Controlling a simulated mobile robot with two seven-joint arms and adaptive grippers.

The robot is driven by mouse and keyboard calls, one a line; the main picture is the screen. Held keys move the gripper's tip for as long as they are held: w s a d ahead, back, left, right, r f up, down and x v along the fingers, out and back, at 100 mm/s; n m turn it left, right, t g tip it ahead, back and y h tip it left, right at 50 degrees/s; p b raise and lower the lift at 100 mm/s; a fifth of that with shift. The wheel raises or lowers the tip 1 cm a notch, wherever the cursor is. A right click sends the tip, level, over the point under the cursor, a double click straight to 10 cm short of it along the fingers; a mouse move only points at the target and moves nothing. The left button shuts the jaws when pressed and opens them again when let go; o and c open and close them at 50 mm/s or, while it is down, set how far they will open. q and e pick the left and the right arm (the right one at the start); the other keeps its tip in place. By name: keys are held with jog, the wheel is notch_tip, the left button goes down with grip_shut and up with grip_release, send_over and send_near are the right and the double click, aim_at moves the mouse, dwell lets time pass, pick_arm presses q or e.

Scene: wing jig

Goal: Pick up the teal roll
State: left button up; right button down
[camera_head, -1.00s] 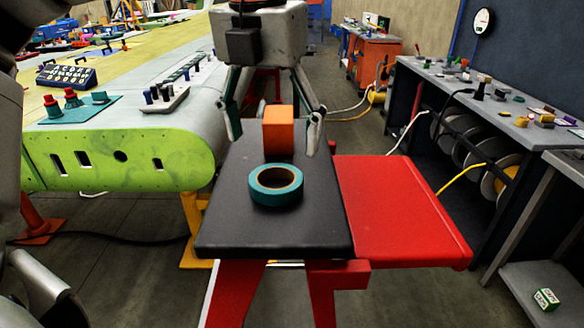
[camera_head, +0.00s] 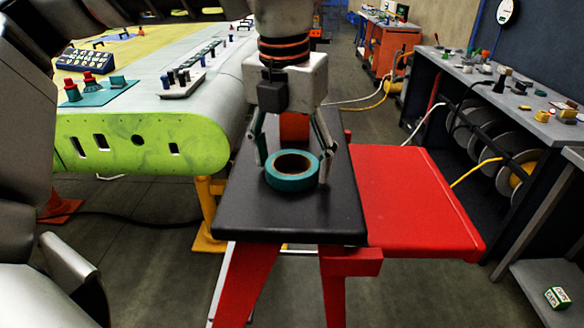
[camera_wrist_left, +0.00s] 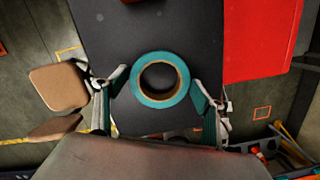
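The teal roll (camera_head: 292,181) lies flat on the black top (camera_head: 240,208) of a small red-legged stand, its round hole facing up. It also shows in the left wrist view (camera_wrist_left: 160,98). My left gripper (camera_head: 292,172) is open above the black top, with one finger on each side of the roll. In the left wrist view the fingertips (camera_wrist_left: 159,82) flank the roll with narrow gaps, and nothing is gripped. I cannot tell how high the tips are above the top. My right gripper is not in view.
A red panel (camera_head: 410,200) adjoins on the right. A lime-green wing piece (camera_head: 140,140) stands close on the left. A cluttered grey bench (camera_head: 520,125) is farther right.

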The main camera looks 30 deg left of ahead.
pick_arm(q)
jog(key=c, duration=0.7)
jog(key=shift+r, duration=0.15)
